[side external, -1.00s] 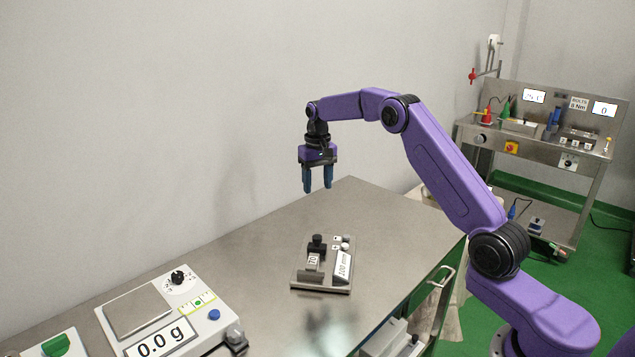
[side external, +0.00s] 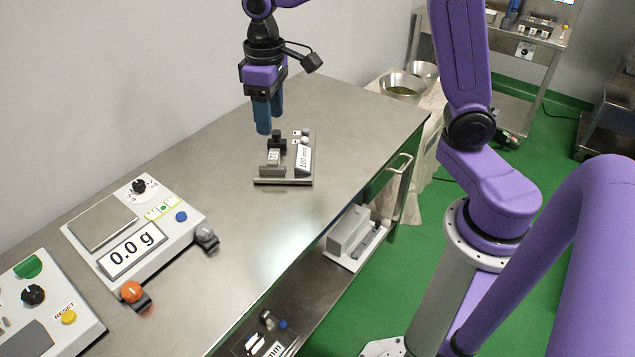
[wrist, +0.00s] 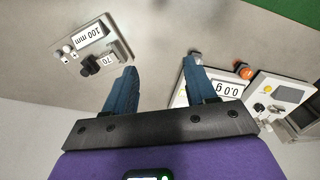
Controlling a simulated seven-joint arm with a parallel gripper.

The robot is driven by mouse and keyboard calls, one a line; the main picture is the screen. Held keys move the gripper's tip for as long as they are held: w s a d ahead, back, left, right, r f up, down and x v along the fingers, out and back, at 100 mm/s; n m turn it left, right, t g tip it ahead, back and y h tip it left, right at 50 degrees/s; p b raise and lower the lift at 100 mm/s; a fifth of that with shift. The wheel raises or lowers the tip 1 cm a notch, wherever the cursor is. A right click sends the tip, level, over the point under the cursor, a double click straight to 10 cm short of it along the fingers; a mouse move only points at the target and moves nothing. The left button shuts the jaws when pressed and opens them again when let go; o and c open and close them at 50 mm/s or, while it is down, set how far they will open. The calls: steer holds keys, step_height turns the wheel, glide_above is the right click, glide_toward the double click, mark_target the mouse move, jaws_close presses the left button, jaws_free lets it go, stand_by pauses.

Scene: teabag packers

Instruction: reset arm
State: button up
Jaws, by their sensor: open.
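My gripper (side external: 269,124) hangs pointing down over the steel bench (side external: 330,120), with its two blue fingers apart and nothing between them. In the side external view it appears just behind a small grey fixture (side external: 270,181) marked "70" and "100 mm", and its fingertips look above the bench. The wrist view shows my gripper (wrist: 160,82) with bare bench between the fingers. There the fixture (wrist: 118,48) lies to the upper left of the fingers, apart from them. The upper arm is cut off by the top of the side external view.
A white scale (side external: 103,222) reading "0.0 g" stands on the bench at left. A control box (side external: 50,318) with a "RESET" button is in the lower left corner. A lower shelf holds a grey device (side external: 350,232). Bare bench lies around the fixture. Metal bowls (side external: 403,88) stand beyond the bench.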

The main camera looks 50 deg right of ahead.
steer(key=s+d+f+n, duration=0.1)
steer(key=s+n, duration=0.3)
steer(key=s, duration=0.9)
steer(key=s+d+f+n, duration=0.2)
steer(key=s+n, duration=0.2)
steer(key=s, duration=0.9)
steer(key=shift+s+d, duration=0.2)
steer(key=shift+d, duration=0.05)
